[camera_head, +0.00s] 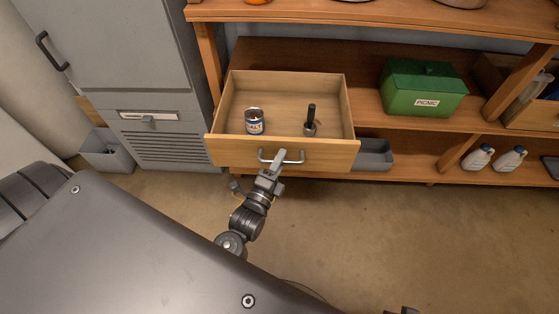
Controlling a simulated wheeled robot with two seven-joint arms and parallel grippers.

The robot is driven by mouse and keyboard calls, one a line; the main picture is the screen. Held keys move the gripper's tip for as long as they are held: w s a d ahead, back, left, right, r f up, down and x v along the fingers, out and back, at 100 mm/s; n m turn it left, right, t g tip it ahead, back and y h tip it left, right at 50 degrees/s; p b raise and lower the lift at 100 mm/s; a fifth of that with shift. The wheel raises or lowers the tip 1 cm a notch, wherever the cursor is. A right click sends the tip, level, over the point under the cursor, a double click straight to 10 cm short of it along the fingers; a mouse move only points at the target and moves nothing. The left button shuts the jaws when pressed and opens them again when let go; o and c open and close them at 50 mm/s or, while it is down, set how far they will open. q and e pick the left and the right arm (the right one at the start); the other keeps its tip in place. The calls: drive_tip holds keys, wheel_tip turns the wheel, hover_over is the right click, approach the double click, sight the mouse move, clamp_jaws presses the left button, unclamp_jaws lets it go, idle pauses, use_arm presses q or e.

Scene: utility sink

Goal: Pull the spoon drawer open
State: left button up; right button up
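The wooden drawer (232,152) stands pulled well out of the shelf unit, its inside in plain view. It holds a can labelled salt (254,122) and a dark-handled tool (310,120) standing on a round base. I see no spoon in it. A grey bar handle (294,161) sits on the drawer front. My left gripper (279,158) is at the handle's left-middle part, its fingers closed around the bar as far as this view shows. My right gripper is not clearly in view.
A green picnic box (422,88) stands on the shelf right of the drawer. A grey bin (373,155) is below and right of it. Two white bottles (493,158) stand farther right. A grey cabinet (140,60) is at left.

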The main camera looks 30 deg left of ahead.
use_arm(q)
drive_tip(key=s+f, duration=0.1)
drive_tip(key=s, duration=0.9)
drive_tip(key=shift+s+f, duration=0.35)
drive_tip(key=shift+f, duration=0.05)
use_arm(e)
drive_tip(key=shift+f, duration=0.35)
